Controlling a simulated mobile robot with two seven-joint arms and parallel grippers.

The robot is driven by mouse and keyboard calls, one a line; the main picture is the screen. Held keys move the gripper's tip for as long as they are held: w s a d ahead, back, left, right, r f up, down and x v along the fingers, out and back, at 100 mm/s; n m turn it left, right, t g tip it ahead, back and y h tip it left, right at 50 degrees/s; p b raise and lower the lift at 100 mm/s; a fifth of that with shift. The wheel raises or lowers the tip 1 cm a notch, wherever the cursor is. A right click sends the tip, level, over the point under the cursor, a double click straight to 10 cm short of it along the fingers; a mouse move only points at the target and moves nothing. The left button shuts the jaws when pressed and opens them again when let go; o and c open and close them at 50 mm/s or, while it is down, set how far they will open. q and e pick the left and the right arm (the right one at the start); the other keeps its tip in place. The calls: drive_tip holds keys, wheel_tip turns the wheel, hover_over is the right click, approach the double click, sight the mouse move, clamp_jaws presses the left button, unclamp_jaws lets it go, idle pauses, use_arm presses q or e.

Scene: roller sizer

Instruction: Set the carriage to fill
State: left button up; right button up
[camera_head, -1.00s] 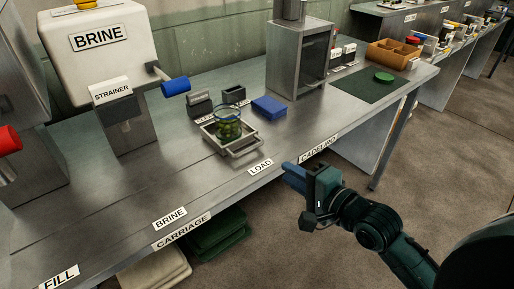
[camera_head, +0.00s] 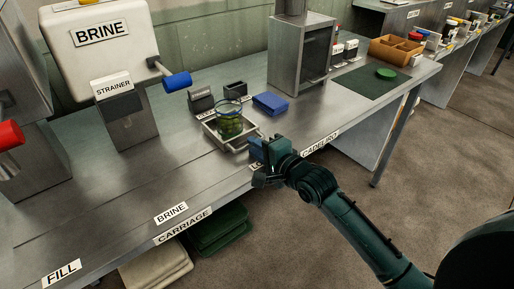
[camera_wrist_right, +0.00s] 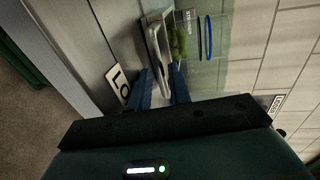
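The carriage (camera_head: 211,128) is a small metal tray with a bar handle at its front, standing on the bench by the LOAD label. A glass jar with green contents (camera_head: 230,124) stands upright on it. My right gripper (camera_head: 256,148) is at the front right of the carriage, by its handle. In the right wrist view the blue fingers (camera_wrist_right: 160,88) are apart, with the end of the metal handle (camera_wrist_right: 157,48) between or just beyond them; contact cannot be told. The FILL label (camera_head: 62,273) is at the bench's front left. My left gripper is not in view.
The BRINE label (camera_head: 171,213) lies between FILL and LOAD on a clear stretch of bench. Behind stand the brine tank (camera_head: 100,45) with a blue-handled tap (camera_head: 177,81) and the strainer (camera_head: 120,105). A blue block (camera_head: 270,104) sits right of the jar. A red knob (camera_head: 10,135) juts in at left.

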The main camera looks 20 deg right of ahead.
drive_tip(key=shift+c, duration=0.6)
clamp_jaws()
